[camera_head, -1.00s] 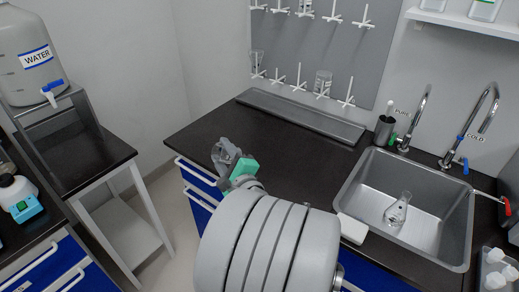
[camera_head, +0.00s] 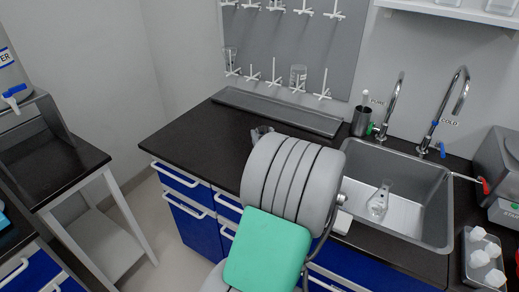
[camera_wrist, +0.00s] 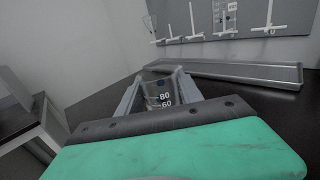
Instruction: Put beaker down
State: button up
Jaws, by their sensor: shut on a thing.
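A clear beaker with the marks 80 and 60 (camera_wrist: 163,90) sits between the fingers of my gripper (camera_wrist: 160,85) in the wrist view, and the gripper is shut on it. In the head view, my gripper (camera_head: 262,132) shows only in part above the black counter (camera_head: 215,140), because my arm hides the rest. The beaker's base is hidden, so I cannot tell whether it touches the counter.
A grey drip tray (camera_head: 280,112) runs along the wall below a pegboard (camera_head: 300,50) with glassware on pegs. A sink (camera_head: 405,205) holding a flask (camera_head: 378,200) is to the right. The counter left of my gripper is clear.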

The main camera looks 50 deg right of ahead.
jog(key=f, duration=0.1)
jog(key=w+d+f, duration=0.2)
jog(key=f, duration=0.1)
jog(key=shift+w+d+f, duration=0.1)
jog(key=shift+w+d, duration=0.05)
notch_tip(320, 180, down, 4)
jog(key=shift+w+d+r+b, duration=0.15)
jog(key=shift+r+b, duration=0.1)
jog(key=shift+b, duration=0.5)
jog(key=shift+r, duration=0.1)
jog(key=o, duration=0.8)
jog(key=shift+f, duration=0.2)
jog(key=o, duration=0.5)
jog(key=shift+r, duration=0.1)
